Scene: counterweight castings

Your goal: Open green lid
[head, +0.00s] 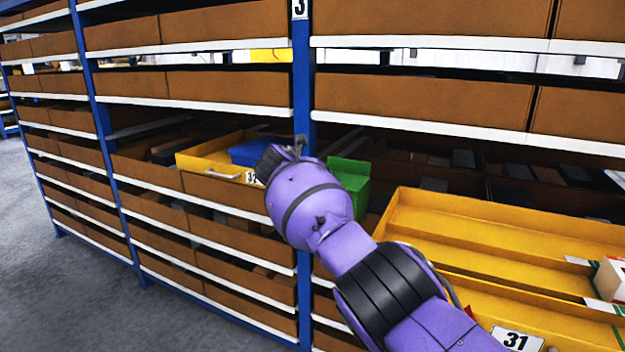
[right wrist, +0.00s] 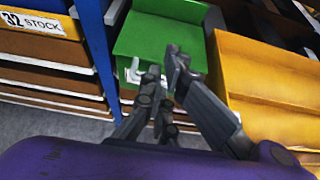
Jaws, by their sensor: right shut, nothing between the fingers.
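A green box (head: 348,180) sits on the shelf just right of the blue post in the head view, partly hidden behind my purple right arm. In the right wrist view a broad green surface of it, the green lid (right wrist: 155,42), fills the upper middle; I cannot tell its exact angle. A small white handle-like piece (right wrist: 133,72) is at its near edge. My right gripper (right wrist: 166,70) is shut and empty, its fingertips over the near edge of the green surface, right of the white piece. I cannot tell whether they touch. My left gripper is not in view.
The blue post (head: 303,80) stands close left of the green box. A yellow tray (head: 210,156) with a blue bin (head: 250,150) is left of it. A large yellow tray (head: 480,225) juts out at right. Brown shelf boxes surround them; grey floor lies open at left.

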